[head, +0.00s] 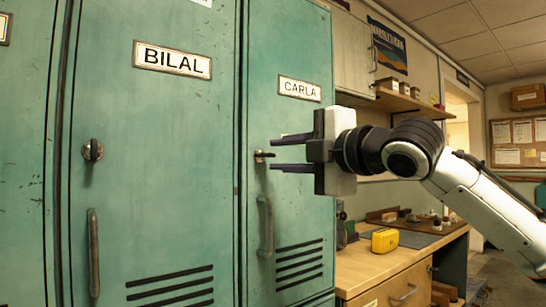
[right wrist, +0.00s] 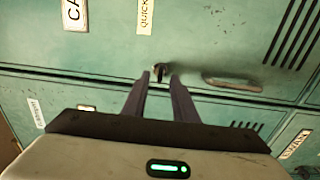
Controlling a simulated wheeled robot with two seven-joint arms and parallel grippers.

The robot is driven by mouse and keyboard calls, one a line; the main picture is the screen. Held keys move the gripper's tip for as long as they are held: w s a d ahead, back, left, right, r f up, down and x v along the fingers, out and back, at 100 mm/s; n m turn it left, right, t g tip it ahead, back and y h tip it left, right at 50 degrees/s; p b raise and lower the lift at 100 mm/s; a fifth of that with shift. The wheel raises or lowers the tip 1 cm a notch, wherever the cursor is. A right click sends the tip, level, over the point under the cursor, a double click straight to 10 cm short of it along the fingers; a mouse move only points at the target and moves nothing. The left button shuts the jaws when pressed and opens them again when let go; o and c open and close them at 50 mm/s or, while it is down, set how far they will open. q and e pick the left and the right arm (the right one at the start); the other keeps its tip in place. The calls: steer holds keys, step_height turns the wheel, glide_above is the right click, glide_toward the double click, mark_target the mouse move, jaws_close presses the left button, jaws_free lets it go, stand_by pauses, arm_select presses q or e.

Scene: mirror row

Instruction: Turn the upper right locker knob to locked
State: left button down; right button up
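The green locker marked CARLA (head: 290,200) stands at the right end of the row in the head view. Its knob (head: 262,155) sits below the name plate, with its dark grip lying roughly level. The knob also shows in the right wrist view (right wrist: 160,72). My right gripper (head: 271,154) is open, its two fingers level, one above and one below the knob's height. In the right wrist view the knob shows between the fingertips; contact cannot be told. My left gripper is not in view.
The BILAL locker (head: 150,180) stands to the left with its knob (head: 93,150) upright. A pull handle (head: 265,226) is below the CARLA knob. A wooden bench (head: 400,262) with a yellow box (head: 385,240) stands right of the lockers, below my right arm.

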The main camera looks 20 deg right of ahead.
mark_target(271, 155)
steer(key=shift+x, duration=1.65)
steer(key=shift+c, duration=0.2)
jaws_close()
